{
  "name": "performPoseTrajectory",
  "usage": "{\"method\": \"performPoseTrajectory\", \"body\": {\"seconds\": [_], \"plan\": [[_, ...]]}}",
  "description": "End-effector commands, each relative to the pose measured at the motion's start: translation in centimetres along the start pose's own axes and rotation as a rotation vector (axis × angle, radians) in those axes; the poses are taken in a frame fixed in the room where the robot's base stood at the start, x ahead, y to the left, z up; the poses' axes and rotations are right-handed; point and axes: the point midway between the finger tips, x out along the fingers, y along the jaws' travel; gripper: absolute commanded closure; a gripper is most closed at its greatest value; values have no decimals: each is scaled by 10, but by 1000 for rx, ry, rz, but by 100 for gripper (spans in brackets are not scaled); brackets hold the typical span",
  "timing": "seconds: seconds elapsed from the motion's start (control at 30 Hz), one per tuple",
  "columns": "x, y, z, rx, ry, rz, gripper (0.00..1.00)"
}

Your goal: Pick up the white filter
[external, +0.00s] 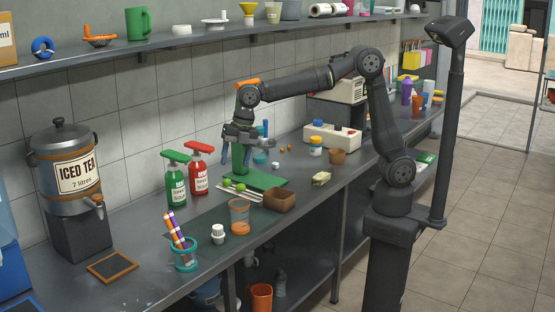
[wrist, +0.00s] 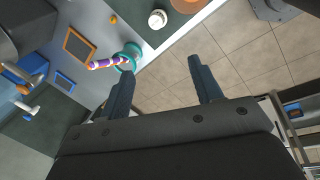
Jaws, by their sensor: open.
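A small white ribbed piece (external: 218,234) stands on the dark green mat near the counter's front; a round white piece (wrist: 157,19) shows at the top of the wrist view. Other white pieces, a flat disc (external: 181,29) and a white handled piece (external: 215,20), are on the shelf. I cannot tell for sure which one is the filter.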

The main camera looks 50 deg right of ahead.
Motion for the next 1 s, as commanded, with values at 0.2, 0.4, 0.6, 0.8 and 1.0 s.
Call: {"method": "performPoseTrajectory", "body": {"seconds": [0.2, 0.4, 0.6, 0.8, 1.0], "plan": [[56, 32, -2, 413, -28, -127, 41], [96, 48, -4, 714, -86, -202, 41], [114, 52, -5, 841, -119, -229, 41], [144, 44, -4, 850, -122, -235, 41], [186, 33, -4, 850, -121, -233, 41]]}}
